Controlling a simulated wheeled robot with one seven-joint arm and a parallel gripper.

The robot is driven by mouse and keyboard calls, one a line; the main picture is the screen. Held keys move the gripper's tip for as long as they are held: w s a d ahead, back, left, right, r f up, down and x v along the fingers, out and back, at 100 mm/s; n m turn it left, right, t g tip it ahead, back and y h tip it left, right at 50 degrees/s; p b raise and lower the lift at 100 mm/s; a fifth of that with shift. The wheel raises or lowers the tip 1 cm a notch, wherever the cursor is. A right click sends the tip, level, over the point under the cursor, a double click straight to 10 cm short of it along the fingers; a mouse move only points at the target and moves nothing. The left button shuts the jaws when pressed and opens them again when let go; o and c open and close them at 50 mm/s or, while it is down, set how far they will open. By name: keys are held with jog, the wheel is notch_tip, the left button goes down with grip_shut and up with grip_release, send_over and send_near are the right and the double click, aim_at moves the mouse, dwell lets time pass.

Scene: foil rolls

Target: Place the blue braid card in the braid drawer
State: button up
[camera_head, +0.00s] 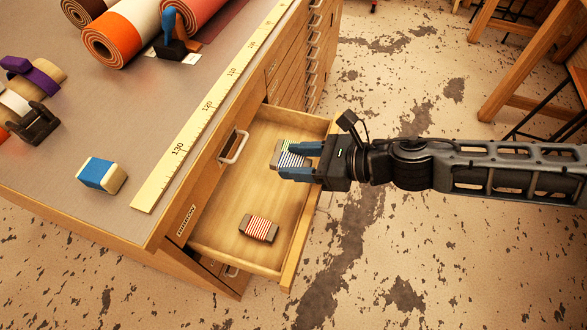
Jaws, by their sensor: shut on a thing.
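A card with dark blue and white stripes (291,160), taken as the blue braid card, is between the fingers of my gripper (284,161). Greenish stripes show at its far side; I cannot tell whether they belong to it or to another card behind. My gripper's blue fingers are shut on it, reaching in from the right over the open drawer (222,226). I cannot tell whether the card touches the drawer floor. A red-and-white striped card (260,228) lies in the drawer's near part.
On the worktop (60,160) lie a blue block with cream ends (102,175), a long yellow ruler (190,122) and several rolls (122,35). A wooden stand (500,65) is at the upper right.

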jog(key=shift+w+a+f, duration=0.25)
jog(key=shift+a+f, duration=0.1)
jog(key=shift+f, duration=0.1)
notch_tip(320, 180, down, 4)
jog(key=shift+r, duration=0.2)
jog(key=shift+f+b, duration=0.3)
jog(key=shift+f, duration=0.1)
jog(key=shift+f, duration=0.2)
jog(key=o, duration=1)
